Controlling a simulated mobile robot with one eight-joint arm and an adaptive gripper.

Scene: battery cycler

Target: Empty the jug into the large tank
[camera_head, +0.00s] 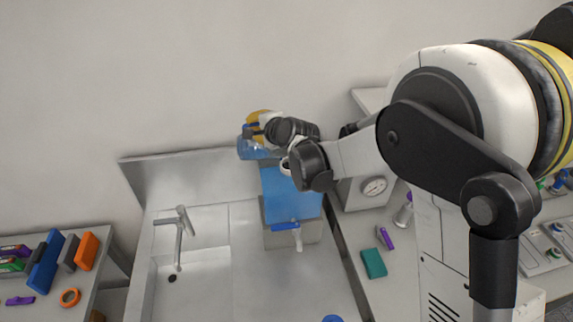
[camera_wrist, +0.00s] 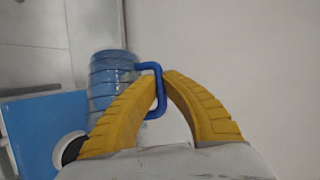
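The jug (camera_head: 250,149) is clear blue and ribbed, with a blue handle. It is held in the air at the back left corner of the large tank (camera_head: 291,196), and it also shows in the wrist view (camera_wrist: 110,76). My gripper (camera_head: 252,128) has yellow fingers closed around the jug's handle (camera_wrist: 153,68); the fingers also show in the wrist view (camera_wrist: 168,78). The tank is a blue box with a tap (camera_head: 297,238) at its front. A white round part (camera_wrist: 68,150) shows by the tank in the wrist view. I cannot tell the jug's tilt or its liquid level.
A steel sink (camera_head: 190,290) with a faucet (camera_head: 179,228) lies left of the tank. A device with a gauge (camera_head: 374,186) stands to the right. A side table at left holds coloured boxes and an orange roll (camera_head: 69,297). A wall rises close behind the jug.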

